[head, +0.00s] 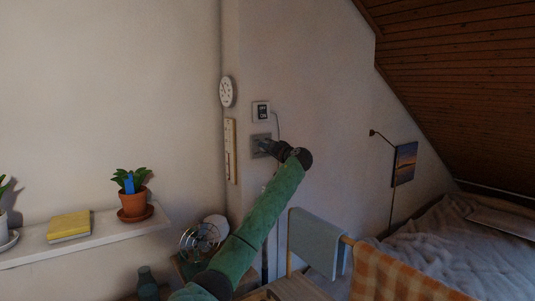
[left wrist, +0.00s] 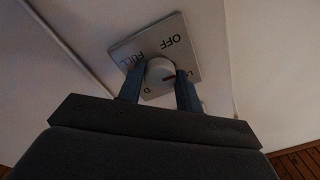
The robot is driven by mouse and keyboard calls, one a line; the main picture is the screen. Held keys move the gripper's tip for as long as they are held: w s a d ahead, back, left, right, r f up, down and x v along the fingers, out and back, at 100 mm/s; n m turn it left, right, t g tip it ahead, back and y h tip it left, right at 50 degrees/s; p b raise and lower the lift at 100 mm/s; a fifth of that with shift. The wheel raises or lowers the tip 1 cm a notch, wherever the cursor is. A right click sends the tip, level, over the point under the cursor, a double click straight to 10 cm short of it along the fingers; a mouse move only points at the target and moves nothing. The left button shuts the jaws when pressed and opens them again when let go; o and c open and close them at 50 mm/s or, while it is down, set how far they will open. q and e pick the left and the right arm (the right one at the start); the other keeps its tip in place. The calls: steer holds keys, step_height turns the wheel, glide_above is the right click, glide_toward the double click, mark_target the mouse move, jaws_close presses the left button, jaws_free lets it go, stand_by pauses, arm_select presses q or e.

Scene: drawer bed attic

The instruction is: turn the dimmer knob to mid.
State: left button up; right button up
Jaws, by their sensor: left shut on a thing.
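The dimmer plate (head: 255,139) is a grey square on the wall, below a white socket plate. In the left wrist view the plate (left wrist: 184,30) shows OFF at top, FULL at upper left, and letters at right and bottom partly hidden by my fingers. The round pale dimmer knob (left wrist: 158,70) has a dark red mark on its lower right side, toward the letter at right. My left gripper (head: 264,147) reaches the plate. In the left wrist view its two fingers (left wrist: 160,86) are shut on the knob, one on each side. My right gripper is not in view.
A white socket plate (head: 261,111) with a plug and cable sits just above. A round dial (head: 227,92) and a narrow wall strip (head: 230,150) are to the left. A shelf (head: 90,238) with a potted plant, a fan (head: 199,241) and a chair with cloths (head: 316,243) stand below.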

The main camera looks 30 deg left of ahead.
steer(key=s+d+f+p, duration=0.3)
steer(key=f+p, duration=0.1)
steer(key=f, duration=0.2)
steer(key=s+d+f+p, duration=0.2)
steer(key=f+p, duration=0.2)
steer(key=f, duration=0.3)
arm_select(q)
steer(key=shift+m+t+h+p, duration=0.25)
steer(key=shift+m+p, duration=1.2)
steer(key=shift+m, duration=5.3)
steer(key=shift+m+t+h+p, duration=0.2)
steer(key=shift+m+p, duration=1.2)
steer(key=shift+m, duration=5.35)
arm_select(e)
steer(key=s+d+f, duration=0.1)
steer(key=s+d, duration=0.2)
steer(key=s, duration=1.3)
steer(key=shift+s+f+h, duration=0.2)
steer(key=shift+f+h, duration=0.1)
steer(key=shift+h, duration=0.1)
arm_select(q)
steer(key=o, duration=1)
steer(key=shift+r, duration=0.1)
